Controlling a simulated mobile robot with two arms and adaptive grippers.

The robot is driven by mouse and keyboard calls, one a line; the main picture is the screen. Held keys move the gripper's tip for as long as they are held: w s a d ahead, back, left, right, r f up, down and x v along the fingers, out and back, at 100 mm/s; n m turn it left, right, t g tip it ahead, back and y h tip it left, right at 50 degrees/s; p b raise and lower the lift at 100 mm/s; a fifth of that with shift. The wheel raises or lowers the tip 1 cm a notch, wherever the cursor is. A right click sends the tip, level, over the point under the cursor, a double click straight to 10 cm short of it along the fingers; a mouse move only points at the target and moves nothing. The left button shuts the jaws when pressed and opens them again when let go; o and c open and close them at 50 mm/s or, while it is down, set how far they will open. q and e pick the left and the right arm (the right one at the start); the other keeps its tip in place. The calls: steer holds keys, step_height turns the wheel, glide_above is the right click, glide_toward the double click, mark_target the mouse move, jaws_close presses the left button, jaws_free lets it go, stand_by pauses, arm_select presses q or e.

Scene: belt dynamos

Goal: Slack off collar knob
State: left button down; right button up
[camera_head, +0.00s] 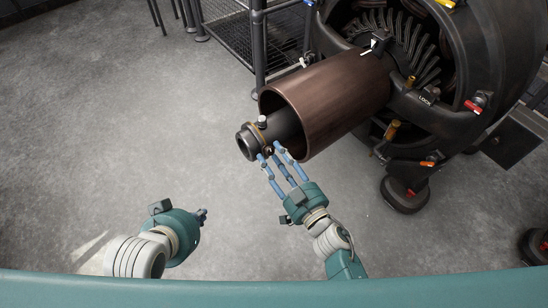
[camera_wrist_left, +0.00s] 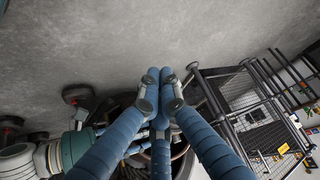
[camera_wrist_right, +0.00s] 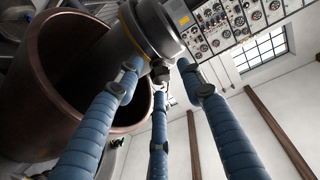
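A dark shaft end (camera_head: 245,145) sticks out of a brown copper cylinder. A collar with a thin brass-coloured ring (camera_head: 256,131) sits around it and carries a small knob (camera_head: 262,120) on top. A second small dark knob (camera_wrist_right: 160,73) shows at the collar's underside in the right wrist view. My right gripper (camera_head: 271,153) is just below the collar, its three fingers spread around this lower knob. I cannot tell whether they touch it. My left gripper (camera_head: 203,215) is low, away from the machine, with fingertips together and empty in the left wrist view (camera_wrist_left: 159,74).
The copper cylinder (camera_head: 335,95) leads into the large dark dynamo housing (camera_head: 475,50) with red, orange and brass handles. A black wire-mesh rack (camera_head: 230,35) stands behind. The grey floor (camera_head: 120,130) at left is clear.

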steer(key=shift+w+a, duration=0.1)
steer(key=shift+w, duration=0.05)
steer(key=shift+c, duration=0.3)
jaws_close()
